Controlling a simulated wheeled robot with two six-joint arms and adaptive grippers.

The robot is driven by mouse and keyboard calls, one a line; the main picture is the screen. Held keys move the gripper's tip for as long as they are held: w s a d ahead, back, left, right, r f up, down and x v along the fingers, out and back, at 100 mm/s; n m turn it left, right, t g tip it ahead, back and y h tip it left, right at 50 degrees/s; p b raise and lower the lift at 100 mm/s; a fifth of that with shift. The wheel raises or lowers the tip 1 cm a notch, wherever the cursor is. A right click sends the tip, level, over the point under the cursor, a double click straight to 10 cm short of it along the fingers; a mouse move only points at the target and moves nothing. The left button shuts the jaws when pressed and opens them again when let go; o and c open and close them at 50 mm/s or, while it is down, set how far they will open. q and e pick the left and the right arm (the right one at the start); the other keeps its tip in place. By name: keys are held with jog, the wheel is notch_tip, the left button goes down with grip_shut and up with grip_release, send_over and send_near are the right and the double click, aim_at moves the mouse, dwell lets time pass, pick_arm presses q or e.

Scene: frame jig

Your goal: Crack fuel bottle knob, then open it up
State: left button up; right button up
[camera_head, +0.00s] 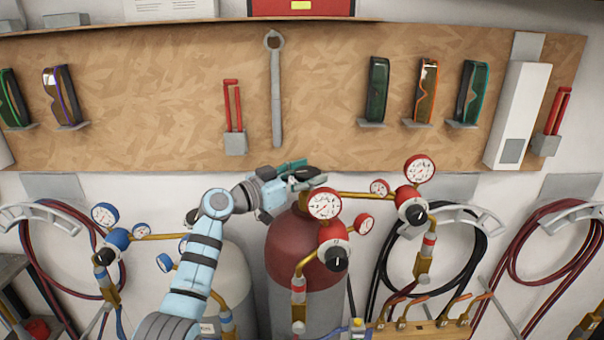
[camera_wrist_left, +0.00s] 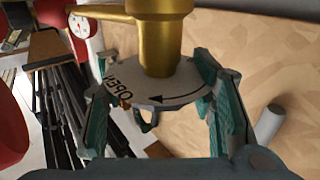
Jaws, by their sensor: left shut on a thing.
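The fuel bottle (camera_head: 294,250) is a tall cylinder with a dark red top and grey body, standing against the wall. Its knob (camera_wrist_left: 160,88) is a grey disc marked OPEN with a curved arrow, below a brass valve stem (camera_wrist_left: 163,40) in the left wrist view. My left gripper (camera_head: 297,174) is at the top of the bottle. In the left wrist view its teal fingers (camera_wrist_left: 160,112) stand on both sides of the knob and are shut on it. In the head view the gripper mostly hides the knob. My right gripper is not in view.
A grey bottle (camera_head: 232,275) stands to the left, with blue gauges (camera_head: 105,214) farther left. A wrench (camera_head: 275,95) and goggles (camera_head: 377,90) hang on the board behind.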

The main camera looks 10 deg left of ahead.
aim_at(308, 171)
pick_arm(q)
jog(key=n+t+y+p, duration=0.1)
jog(key=p, duration=0.1)
jog(key=n+t+y+p, duration=0.1)
jog(key=y+p, duration=0.1)
jog(key=shift+s+d+r, duration=0.1)
jog(key=shift+d+r, duration=0.05)
jog(key=shift+r, duration=0.2)
jog(key=shift+f+n+y, duration=0.15)
jog(key=shift+n+y, duration=0.55)
jog(key=shift+n+t+y, duration=0.5)
jog(key=shift+n+y, duration=0.2)
jog(key=shift+y, duration=0.3)
jog(key=o, duration=1.2)
notch_tip(308, 171, up, 10)
jog(key=shift+f, duration=0.1)
